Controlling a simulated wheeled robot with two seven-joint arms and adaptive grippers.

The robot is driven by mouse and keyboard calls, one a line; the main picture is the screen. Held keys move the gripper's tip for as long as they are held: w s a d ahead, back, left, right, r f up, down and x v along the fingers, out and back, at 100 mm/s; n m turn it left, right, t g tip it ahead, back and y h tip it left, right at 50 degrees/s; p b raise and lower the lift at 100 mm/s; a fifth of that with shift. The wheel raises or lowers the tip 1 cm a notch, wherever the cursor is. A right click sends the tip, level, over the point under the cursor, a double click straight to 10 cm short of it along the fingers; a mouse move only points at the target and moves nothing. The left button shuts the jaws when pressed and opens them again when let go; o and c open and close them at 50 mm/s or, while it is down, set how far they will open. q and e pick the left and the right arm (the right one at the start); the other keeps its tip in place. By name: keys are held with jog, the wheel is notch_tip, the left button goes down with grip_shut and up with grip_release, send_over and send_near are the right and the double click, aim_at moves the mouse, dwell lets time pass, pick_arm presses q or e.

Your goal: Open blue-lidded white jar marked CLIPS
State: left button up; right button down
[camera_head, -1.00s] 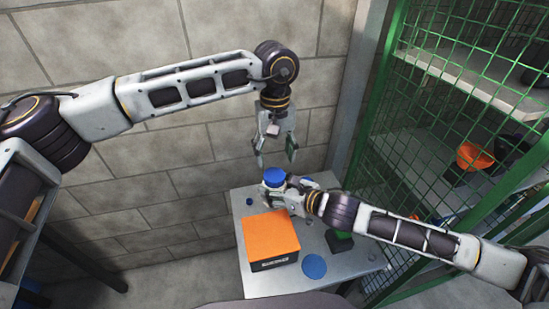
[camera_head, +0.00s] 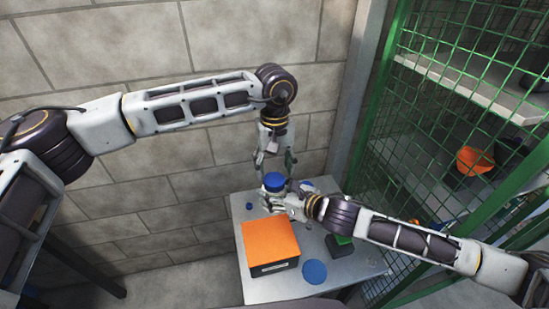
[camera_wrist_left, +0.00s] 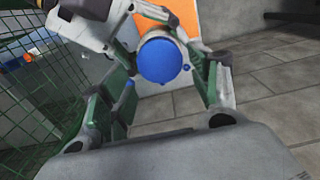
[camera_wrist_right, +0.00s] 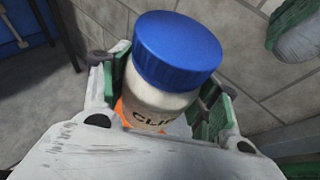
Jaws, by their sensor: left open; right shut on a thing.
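The white jar (camera_wrist_right: 155,103) with a blue lid (camera_wrist_right: 178,50) stands between the fingers of my right gripper (camera_wrist_right: 165,105). Part of its CLIPS lettering shows in the right wrist view. My right gripper is shut on the jar body, below the lid. In the head view the blue lid (camera_head: 273,181) shows above the right gripper. My left gripper (camera_wrist_left: 165,85) is open just above the lid, with its fingers pointing down. In the left wrist view the lid (camera_wrist_left: 160,60) lies between the two fingers, toward their tips. The lid is on the jar.
An orange-topped box (camera_head: 270,239) sits on the grey table (camera_head: 215,270) in front of the jar. A blue disc (camera_head: 314,271) and a dark and green item (camera_head: 340,244) lie to its right. A green mesh cage (camera_head: 420,150) stands at right, a block wall behind.

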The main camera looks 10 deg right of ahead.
aim_at(274, 179)
pick_arm(q)
jog(key=shift+f, duration=2.05)
jog(key=c, duration=0.9)
jog(key=o, duration=1.2)
jog(key=shift+c, duration=0.2)
jog(key=shift+r, duration=0.1)
jog(key=shift+r, duration=2.2)
